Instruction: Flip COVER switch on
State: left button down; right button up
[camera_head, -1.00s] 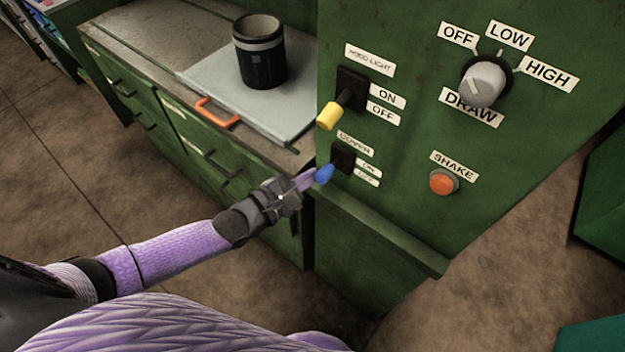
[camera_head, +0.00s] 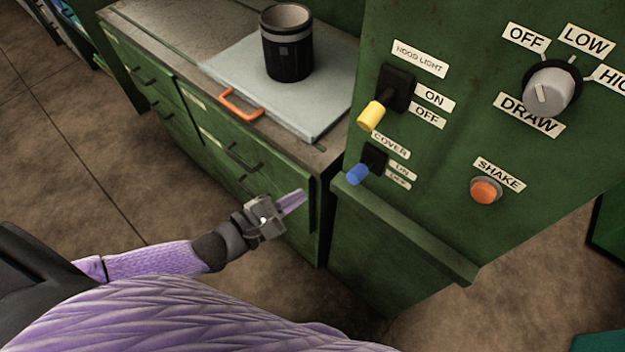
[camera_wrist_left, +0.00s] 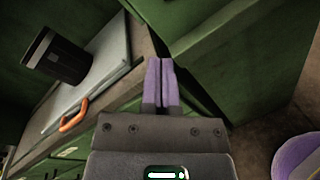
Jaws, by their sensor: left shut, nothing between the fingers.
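The COVER switch is a black plate with a blue-tipped lever (camera_head: 357,174) on the green panel in the head view. Its lever sticks out toward the lower left, below the level of its ON label. I cannot tell its on or off position for sure. My left gripper (camera_head: 293,201) has purple fingers, closed together and empty. It is to the left of and below the blue lever, with a clear gap between them. The shut fingers also show in the left wrist view (camera_wrist_left: 161,85), where the switch is not visible. My right gripper is not in view.
The hood light switch (camera_head: 371,116), with a yellow tip, sits just above. A grey DRAW knob (camera_head: 550,91) and an orange SHAKE button (camera_head: 486,190) are to the right. A panel ledge (camera_head: 405,230) juts out below. A black cup (camera_head: 286,50) stands on the counter.

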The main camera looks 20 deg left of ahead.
pick_arm(q)
jog(key=shift+v, duration=1.55)
